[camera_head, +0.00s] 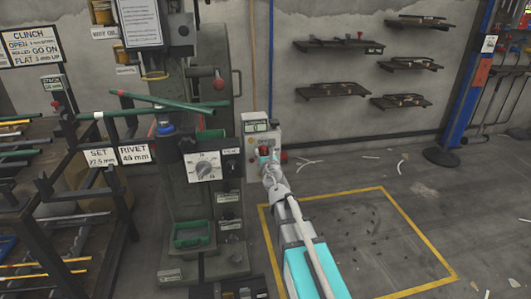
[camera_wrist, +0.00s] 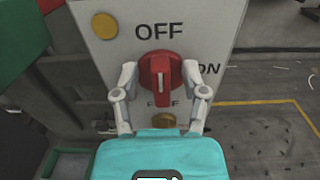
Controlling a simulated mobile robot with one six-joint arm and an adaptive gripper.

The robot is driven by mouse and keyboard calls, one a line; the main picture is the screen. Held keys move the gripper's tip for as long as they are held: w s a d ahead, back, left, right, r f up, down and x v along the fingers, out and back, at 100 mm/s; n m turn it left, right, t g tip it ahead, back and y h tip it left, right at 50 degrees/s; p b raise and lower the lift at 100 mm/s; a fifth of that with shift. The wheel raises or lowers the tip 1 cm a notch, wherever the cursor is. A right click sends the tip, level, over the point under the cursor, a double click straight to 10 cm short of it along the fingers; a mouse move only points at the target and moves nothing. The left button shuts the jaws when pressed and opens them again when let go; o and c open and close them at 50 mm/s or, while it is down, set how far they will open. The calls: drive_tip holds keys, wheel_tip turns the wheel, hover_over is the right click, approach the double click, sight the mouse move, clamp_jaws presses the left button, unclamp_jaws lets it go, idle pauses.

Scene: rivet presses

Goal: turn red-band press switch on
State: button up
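A pale switch box (camera_head: 262,127) is mounted at the right side of a green press (camera_head: 200,115). In the wrist view, its red rotary switch (camera_wrist: 160,77) has its grip bar upright, in line with the word OFF above it. ON is printed to the right, and lettering below is partly hidden. My gripper (camera_wrist: 160,70) is open around the switch, one finger on each side; whether the fingers touch it I cannot tell. The head view shows my gripper (camera_head: 268,165) at the box, covering part of the switch.
A dial panel (camera_head: 203,166) sits left of the box. A rack with bars (camera_head: 60,225) stands at the left. A yellow-outlined floor area (camera_head: 350,240) is clear of large objects. Wall shelves (camera_head: 338,46) and a blue post (camera_head: 470,80) are farther right.

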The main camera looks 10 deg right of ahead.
clamp_jaws()
drive_tip(key=shift+d, duration=0.1)
drive_tip(key=shift+m, duration=0.5)
drive_tip(key=m, duration=0.3)
drive_tip(key=shift+d+f, duration=0.1)
drive_tip(key=shift+d, duration=0.1)
drive_tip(key=m, duration=0.6)
drive_tip(key=m+b, duration=0.1)
drive_tip(key=m, duration=0.2)
drive_tip(key=shift+d+f, duration=0.35)
drive_tip(key=m, duration=0.5)
drive_tip(key=shift+s+f, duration=0.1)
drive_tip(key=shift+f, duration=0.1)
